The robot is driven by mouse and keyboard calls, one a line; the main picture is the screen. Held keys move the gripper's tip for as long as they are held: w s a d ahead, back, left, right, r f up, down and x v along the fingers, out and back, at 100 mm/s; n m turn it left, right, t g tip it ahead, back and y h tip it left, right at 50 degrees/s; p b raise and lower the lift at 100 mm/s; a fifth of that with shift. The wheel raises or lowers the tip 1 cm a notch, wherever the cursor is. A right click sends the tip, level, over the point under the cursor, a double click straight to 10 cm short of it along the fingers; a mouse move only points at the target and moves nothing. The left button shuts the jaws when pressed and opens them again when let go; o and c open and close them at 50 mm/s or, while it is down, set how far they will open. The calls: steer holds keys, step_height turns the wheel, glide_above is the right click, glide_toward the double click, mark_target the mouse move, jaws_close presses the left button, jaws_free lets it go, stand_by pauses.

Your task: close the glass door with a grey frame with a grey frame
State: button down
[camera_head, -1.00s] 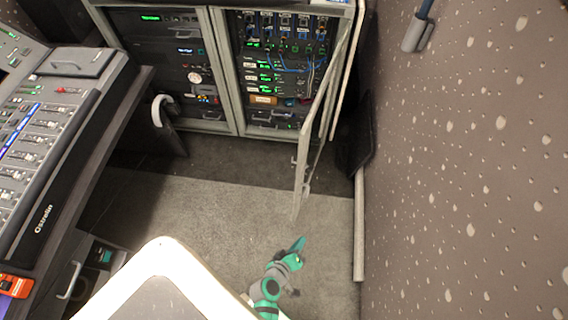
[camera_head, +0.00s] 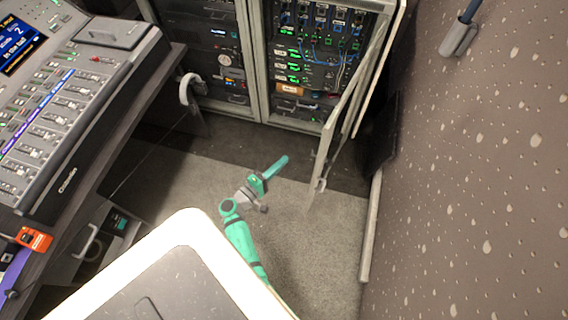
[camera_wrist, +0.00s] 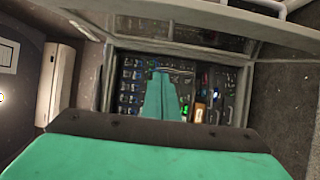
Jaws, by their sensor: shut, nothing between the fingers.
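The glass door with a grey frame (camera_head: 347,100) belongs to the right rack cabinet and stands open, swung out toward me, seen nearly edge-on in the head view. Its handle (camera_head: 323,184) is near the free end. My gripper (camera_head: 283,161) is shut and empty, to the left of the door's free end and in front of the cabinet, apart from the door in the head view. In the wrist view my shut fingers (camera_wrist: 161,78) point at the rack. A grey frame bar with glass (camera_wrist: 200,38), probably the door, crosses the top of that view.
The right cabinet holds rack gear (camera_head: 305,62) with blue cables. A mixing desk (camera_head: 60,110) stands on the left. A speckled wall (camera_head: 480,170) bounds the right side.

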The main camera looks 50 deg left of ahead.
steer(key=w+d, duration=0.3)
steer(key=w, duration=0.5)
steer(key=shift+w+d, duration=0.15)
steer(key=shift+w, duration=0.15)
